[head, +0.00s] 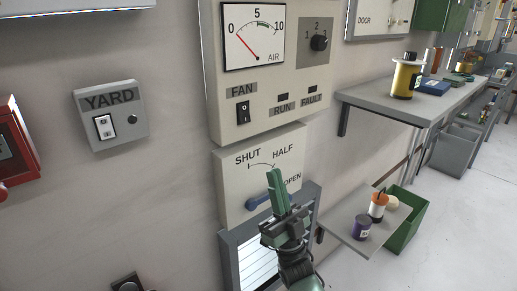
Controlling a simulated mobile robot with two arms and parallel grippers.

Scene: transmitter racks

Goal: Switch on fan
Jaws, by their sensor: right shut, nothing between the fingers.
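The fan switch (243,112) is a small black rocker under the FAN label, on the upper wall panel (222,75). A light mark shows on its upper part; which side is pressed I cannot tell. The RUN lamp (283,99) and FAULT lamp (312,89) look dark. The AIR gauge (254,37) has its red needle toward the low end. My right gripper (273,175) is shut and empty, its green fingers pointing up. It appears in front of the lower panel, below and right of the switch. My left gripper is out of view.
The SHUT/HALF/OPEN panel (235,180) has a blue lever (258,202) partly behind my right gripper. A black knob (319,43) sits by the gauge. A YARD switch box (110,117) is left. Shelves (365,98) with containers stand right, with a green bin (408,232) below.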

